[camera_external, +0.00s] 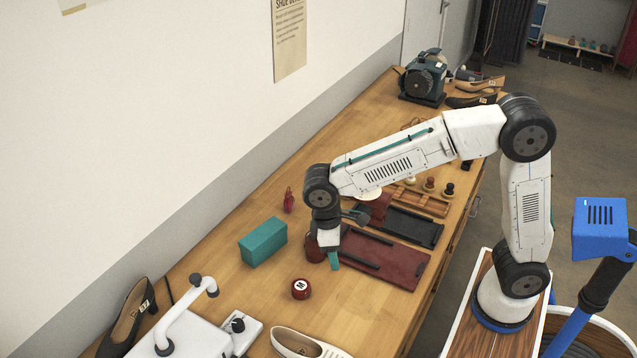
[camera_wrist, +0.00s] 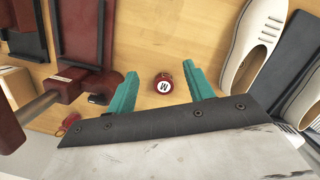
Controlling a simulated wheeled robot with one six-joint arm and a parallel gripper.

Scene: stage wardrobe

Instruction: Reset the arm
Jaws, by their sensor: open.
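My gripper (camera_external: 334,260) hangs over the wooden workbench (camera_external: 228,291) at the end of my bent white arm. In the wrist view my gripper (camera_wrist: 158,92) shows two teal fingers spread apart with nothing held between them. A small dark red round tin (camera_external: 300,288) with a white label stands on the bench, apart from the fingers. The tin also shows in the wrist view (camera_wrist: 163,84), marked with a letter, seen in the gap beyond the fingertips.
A teal box (camera_external: 263,242) stands left of my gripper. Dark red trays (camera_external: 392,262) lie to its right. White shoes (camera_external: 305,344) and a dark shoe (camera_external: 129,318) are at the front. A green machine (camera_external: 423,78) stands at the far end.

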